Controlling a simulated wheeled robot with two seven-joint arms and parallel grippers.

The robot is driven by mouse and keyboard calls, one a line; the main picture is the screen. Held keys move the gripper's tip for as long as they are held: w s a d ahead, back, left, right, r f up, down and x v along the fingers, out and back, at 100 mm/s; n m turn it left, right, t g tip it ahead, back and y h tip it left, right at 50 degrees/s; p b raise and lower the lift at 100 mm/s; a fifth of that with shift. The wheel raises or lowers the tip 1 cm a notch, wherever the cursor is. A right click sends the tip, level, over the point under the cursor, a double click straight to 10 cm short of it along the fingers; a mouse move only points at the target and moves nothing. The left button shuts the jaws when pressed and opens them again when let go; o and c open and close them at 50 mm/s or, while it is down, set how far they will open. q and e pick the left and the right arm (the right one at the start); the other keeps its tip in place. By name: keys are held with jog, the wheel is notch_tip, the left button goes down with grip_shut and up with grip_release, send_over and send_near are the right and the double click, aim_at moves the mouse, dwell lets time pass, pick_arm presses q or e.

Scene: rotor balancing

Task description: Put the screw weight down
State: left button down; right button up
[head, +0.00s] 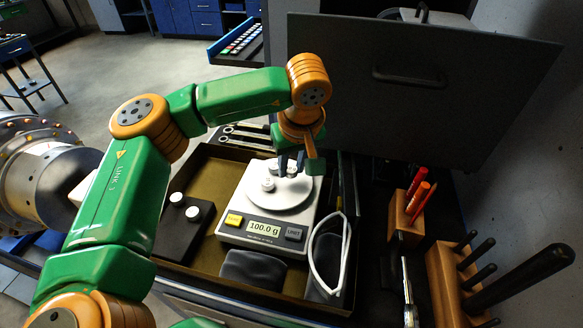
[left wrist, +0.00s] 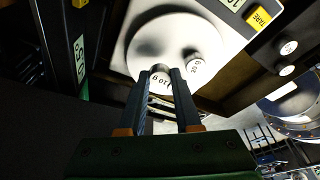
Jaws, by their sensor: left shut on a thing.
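The digital scale (head: 243,217) stands in a tray and its display reads 100.0 g. Its round pale pan (head: 290,198) holds a small white screw weight (head: 268,185), which also shows in the left wrist view (left wrist: 195,65). My left gripper (head: 291,167) is over the far part of the pan, fingers pointing down. In the left wrist view the fingers (left wrist: 163,72) are shut on a white screw weight marked 10 g (left wrist: 160,81). I cannot tell whether this weight touches the pan. My right gripper is not in view.
A black block (head: 180,235) with two white weights lies left of the scale. The brown tray wall (head: 197,167) surrounds them. A dark pouch (head: 253,268) and a white loop (head: 318,262) lie in front. Wooden tool holders (head: 447,285) stand right; a grey panel rises behind.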

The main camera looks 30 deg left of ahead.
pick_arm(q)
jog(key=shift+s+a+f, duration=0.1)
jog(key=shift+f, duration=1)
jog(key=shift+f, duration=0.1)
jog(key=c, duration=0.9)
grip_release()
jog(key=shift+r, duration=0.35)
jog(key=v, duration=1.1)
jog(key=shift+r, duration=0.3)
